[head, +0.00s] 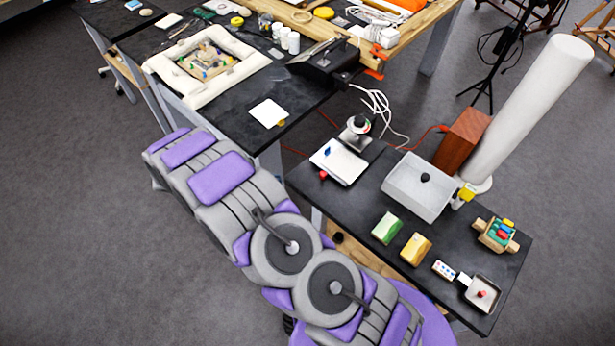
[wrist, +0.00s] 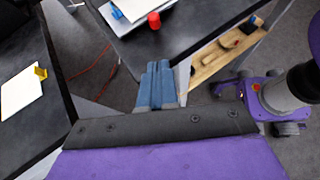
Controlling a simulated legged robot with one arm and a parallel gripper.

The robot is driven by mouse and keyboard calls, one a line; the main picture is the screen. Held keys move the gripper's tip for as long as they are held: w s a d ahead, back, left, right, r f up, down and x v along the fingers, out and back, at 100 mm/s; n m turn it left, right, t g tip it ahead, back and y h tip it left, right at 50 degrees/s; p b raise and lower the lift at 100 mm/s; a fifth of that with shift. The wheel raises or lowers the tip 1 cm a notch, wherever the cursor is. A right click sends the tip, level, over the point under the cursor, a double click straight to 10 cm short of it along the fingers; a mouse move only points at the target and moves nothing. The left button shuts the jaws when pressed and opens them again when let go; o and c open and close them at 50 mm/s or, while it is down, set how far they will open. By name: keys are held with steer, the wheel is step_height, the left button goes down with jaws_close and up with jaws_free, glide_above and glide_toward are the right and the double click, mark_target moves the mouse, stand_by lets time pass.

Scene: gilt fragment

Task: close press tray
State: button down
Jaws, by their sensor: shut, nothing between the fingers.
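A white, flat, square tray-like piece (head: 340,161) lies at the left end of the right dark table, with a red knob (head: 323,174) at its front edge and a small blue piece on top. I take it for the press tray, but cannot be sure. The wrist view shows its white edge (wrist: 133,8) and red knob (wrist: 154,20) at the top. My gripper (wrist: 157,68) has blue fingers together, empty, pointing at that table's edge below the red knob, apart from it. In the head view I cannot make out my gripper.
A grey box (head: 420,187) with a black knob, green and yellow blocks, and a small tray with a red knob (head: 482,294) stand on the same table (head: 462,240). A white card (head: 268,113) lies on the left table. A gap separates the tables.

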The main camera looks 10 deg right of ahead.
steer(key=b, duration=0.1)
glide_toward(319, 177)
steer(key=f, duration=0.1)
steer(key=d, duration=0.1)
steer(key=f, duration=0.1)
steer(key=shift+s+d+f, duration=0.25)
steer(key=shift+f, duration=0.1)
steer(key=d, duration=0.3)
steer(key=shift+w+r, duration=0.1)
steer(key=shift+w, duration=0.2)
steer(key=shift+w+d, duration=0.1)
steer(key=shift+d, duration=0.3)
